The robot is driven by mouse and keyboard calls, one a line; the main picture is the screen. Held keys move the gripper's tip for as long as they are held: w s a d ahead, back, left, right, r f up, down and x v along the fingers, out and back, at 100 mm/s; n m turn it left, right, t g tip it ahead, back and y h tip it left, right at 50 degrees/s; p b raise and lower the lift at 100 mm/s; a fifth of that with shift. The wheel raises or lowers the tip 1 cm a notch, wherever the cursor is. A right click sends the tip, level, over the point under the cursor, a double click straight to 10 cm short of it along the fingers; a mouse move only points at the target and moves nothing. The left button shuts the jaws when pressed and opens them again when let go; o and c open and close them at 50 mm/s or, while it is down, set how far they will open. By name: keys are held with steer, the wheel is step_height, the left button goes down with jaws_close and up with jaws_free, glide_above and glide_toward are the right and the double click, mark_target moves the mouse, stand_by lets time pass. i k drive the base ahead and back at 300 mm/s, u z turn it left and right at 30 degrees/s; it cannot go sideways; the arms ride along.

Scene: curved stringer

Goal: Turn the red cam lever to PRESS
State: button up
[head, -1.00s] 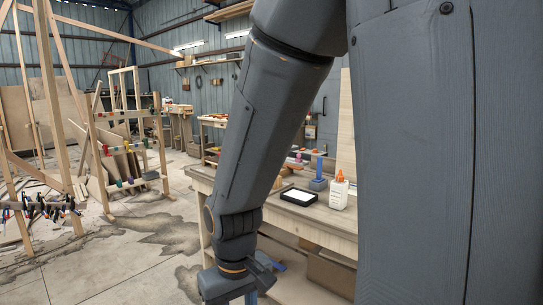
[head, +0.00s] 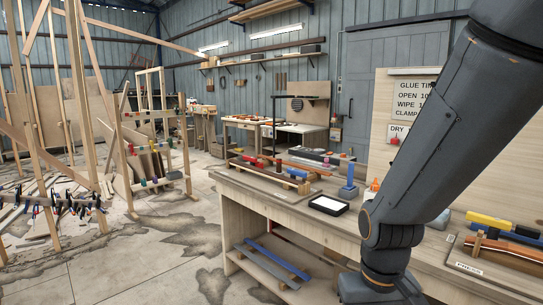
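A reddish bar (head: 283,172) lies along that fixture. My gripper (head: 382,292) is at the bottom edge, low in front of the bench and right of the fixture, well apart from it. Its fingertips are cut off or hidden, so its opening does not show.
A black-rimmed tray (head: 328,206), a blue post (head: 348,184) and an orange-capped bottle (head: 374,186), partly behind my arm, stand on the bench. Yellow (head: 488,220) and blue pieces lie at right. Open floor (head: 150,270) lies left, with wooden frames (head: 80,110) beyond.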

mark_target(252, 160)
steer(key=i, duration=1.05)
steer(key=u, duration=0.4)
steer(key=k, duration=0.6)
steer(key=u, duration=0.9)
steer(key=i, duration=1.7)
steer(key=u, duration=0.3)
steer(key=i, duration=1.3)
steer(key=z, duration=1.25)
steer(key=i, duration=0.75)
steer(key=z, duration=1.15)
steer(key=i, duration=0.25)
steer(key=z, duration=0.15)
